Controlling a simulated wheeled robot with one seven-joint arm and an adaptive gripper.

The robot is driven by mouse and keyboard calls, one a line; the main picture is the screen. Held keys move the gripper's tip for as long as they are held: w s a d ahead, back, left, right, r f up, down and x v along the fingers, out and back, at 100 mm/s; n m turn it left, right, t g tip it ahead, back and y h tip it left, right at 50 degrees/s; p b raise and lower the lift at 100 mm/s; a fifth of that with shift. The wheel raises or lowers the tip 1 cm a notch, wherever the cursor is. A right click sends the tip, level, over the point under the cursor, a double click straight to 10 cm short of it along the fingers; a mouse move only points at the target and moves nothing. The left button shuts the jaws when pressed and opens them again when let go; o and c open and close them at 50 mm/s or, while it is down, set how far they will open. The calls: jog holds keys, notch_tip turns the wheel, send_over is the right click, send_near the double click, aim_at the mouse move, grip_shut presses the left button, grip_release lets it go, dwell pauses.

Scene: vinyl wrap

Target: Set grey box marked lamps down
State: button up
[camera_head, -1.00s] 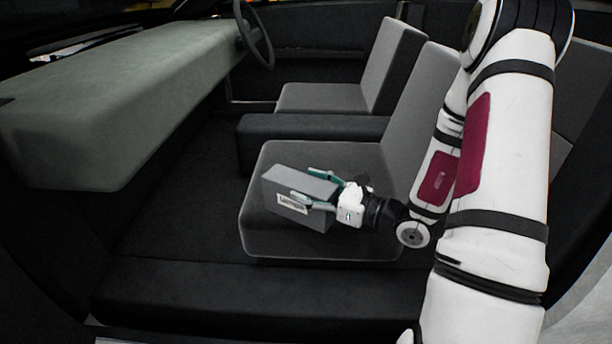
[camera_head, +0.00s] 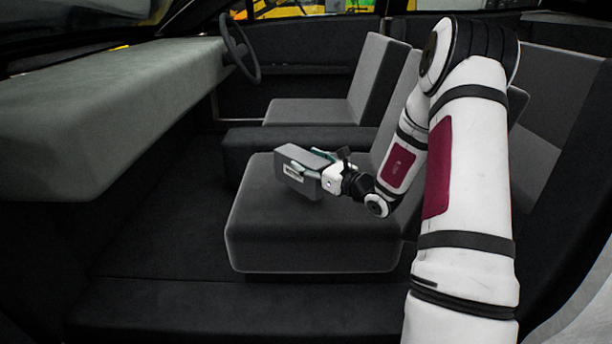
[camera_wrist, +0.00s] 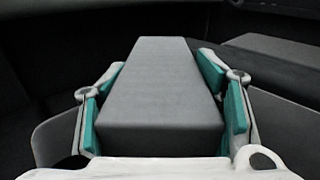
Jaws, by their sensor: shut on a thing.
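The grey box (camera_head: 297,183) with a pale label on its side is over the near seat (camera_head: 265,235) in the head view. The label is too small to read. My gripper (camera_head: 305,161) is shut on the box, with one finger along its top and the rest partly hidden. In the wrist view the grey box (camera_wrist: 160,95) lies between both teal finger pads of my gripper (camera_wrist: 165,92). I cannot tell whether the box touches the seat cushion or hangs a little above it.
A dark centre console (camera_head: 290,142) stands behind the near seat, with the far seat (camera_head: 315,110) and a steering wheel (camera_head: 240,47) beyond. The grey dashboard (camera_head: 100,120) runs along the left. The front part of the seat cushion and the floor (camera_head: 160,215) are clear.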

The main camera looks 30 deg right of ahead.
jog(key=shift+w+d+f+b, duration=0.1)
jog(key=shift+w+d+b, duration=0.1)
jog(key=shift+w, duration=0.45)
jog(key=shift+w+d+b, duration=0.15)
jog(key=shift+w+d, duration=0.05)
jog(key=shift+w, duration=0.4)
notch_tip(320, 180, down, 4)
jog(key=shift+r+b, duration=0.25)
jog(key=shift+b, duration=0.7)
jog(key=shift+s, duration=0.1)
jog(key=o, duration=1.8)
jog(key=shift+f, duration=0.1)
jog(key=shift+c, duration=0.2)
